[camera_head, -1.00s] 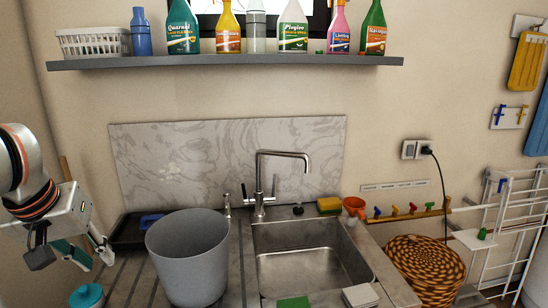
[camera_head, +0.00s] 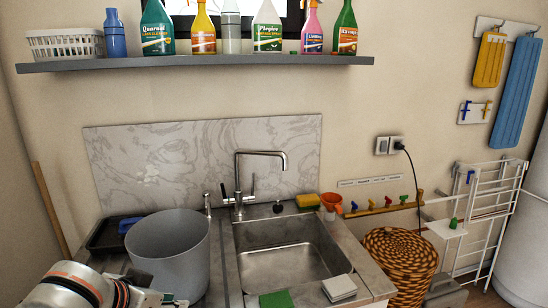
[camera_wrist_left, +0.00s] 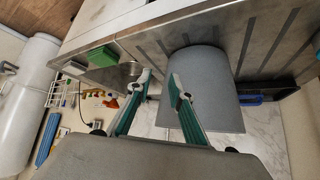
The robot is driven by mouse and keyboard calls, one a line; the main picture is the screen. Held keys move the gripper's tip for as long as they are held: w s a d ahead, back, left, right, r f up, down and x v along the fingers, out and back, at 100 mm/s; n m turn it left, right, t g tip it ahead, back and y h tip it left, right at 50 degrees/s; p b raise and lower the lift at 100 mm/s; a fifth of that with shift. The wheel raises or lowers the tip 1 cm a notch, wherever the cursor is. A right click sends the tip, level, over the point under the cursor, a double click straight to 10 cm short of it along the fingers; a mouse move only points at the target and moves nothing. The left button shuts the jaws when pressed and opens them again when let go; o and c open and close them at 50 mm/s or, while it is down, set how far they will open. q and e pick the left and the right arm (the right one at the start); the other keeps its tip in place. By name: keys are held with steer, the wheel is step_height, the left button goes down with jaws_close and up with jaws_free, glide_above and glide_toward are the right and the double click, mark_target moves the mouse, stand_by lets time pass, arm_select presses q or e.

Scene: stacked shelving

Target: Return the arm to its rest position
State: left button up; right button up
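My left arm shows at the lower left of the head view, low beside the grey bin, with part of the left gripper (camera_head: 165,298) at the bottom edge. In the left wrist view, the two green-and-grey fingers of the left gripper (camera_wrist_left: 160,76) stand apart at the tips with nothing between them. The grey bin (camera_wrist_left: 205,80) shows just beyond the fingers there; I cannot tell the exact gap. My right arm and right gripper are in neither view.
The grey bin (camera_head: 170,252) stands on the counter left of the sink (camera_head: 285,262). A faucet (camera_head: 240,180) rises behind the sink. A shelf (camera_head: 200,62) with several bottles hangs above. A wicker basket (camera_head: 398,262) and a white drying rack (camera_head: 490,215) stand right.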

arm_select(q)
steer(key=s+a+f+m+y, duration=0.3)
steer(key=s+a+f+y, duration=0.4)
steer(key=s+a+f, duration=0.9)
steer(key=d+f+n+t+h, duration=0.2)
steer(key=d+f+h, duration=0.4)
steer(key=d+f, duration=0.9)
step_height(320, 180, down, 3)
steer(key=shift+d+r+n+t, duration=0.2)
steer(key=shift+d+n+t, duration=0.1)
steer(key=shift+n, duration=0.4)
steer(key=shift+s+a, duration=0.15)
steer(key=shift+s, duration=0.05)
